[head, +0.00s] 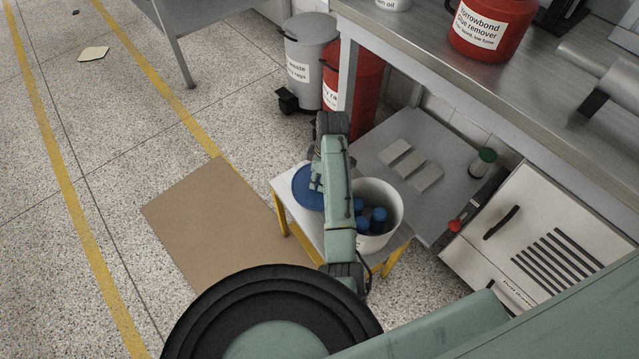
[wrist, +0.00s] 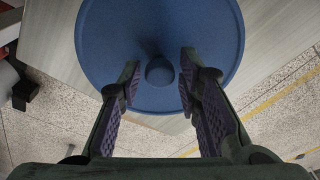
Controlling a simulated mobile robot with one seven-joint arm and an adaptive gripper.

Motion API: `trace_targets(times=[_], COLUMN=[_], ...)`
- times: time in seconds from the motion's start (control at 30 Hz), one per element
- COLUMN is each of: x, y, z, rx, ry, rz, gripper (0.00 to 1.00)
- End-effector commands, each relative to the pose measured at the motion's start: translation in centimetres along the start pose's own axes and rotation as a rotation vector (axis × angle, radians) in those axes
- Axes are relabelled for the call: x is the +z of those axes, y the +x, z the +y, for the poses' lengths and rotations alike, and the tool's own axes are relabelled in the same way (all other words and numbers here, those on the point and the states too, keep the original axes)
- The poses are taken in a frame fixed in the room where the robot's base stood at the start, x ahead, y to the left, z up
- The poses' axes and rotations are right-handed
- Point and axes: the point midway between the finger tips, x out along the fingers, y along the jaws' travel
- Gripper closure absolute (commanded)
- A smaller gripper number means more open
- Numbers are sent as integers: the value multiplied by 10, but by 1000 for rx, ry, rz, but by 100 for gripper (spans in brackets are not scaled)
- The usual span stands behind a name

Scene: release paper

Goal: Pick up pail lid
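The pail lid (wrist: 203,45) is a round blue disc with a small knob (wrist: 159,71) at its middle. In the head view the lid (head: 305,188) lies on a small white table with yellow legs (head: 283,192), partly hidden by my arm. In the wrist view my gripper (wrist: 159,86) is open, one finger on each side of the knob, with gaps between fingers and knob. A white pail (head: 388,190) stands on the same table to the right of my arm, uncovered, with several blue-topped items inside.
A brown cardboard sheet (head: 215,218) lies on the floor left of the table. A grey lower shelf (head: 385,140) with pale blocks is behind the pail. A steel bench (head: 470,85) overhangs at upper right. A grey waste bin (head: 311,50) and a red bin (head: 368,85) stand behind.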

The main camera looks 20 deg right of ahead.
Motion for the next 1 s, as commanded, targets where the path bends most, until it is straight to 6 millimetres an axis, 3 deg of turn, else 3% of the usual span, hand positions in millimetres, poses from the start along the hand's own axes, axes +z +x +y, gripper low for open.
trace_targets(times=[0.43, 0.77, 0.87, 1.0], x=[0, 0, -2, -5], y=[0, -2, -11, -36], z=[0, 0, 1, 2], rx=[0, 1, 3, 6], ry=[0, 0, -1, -3], rz=[0, 0, 0, 1], gripper=[100, 100, 100, 100])
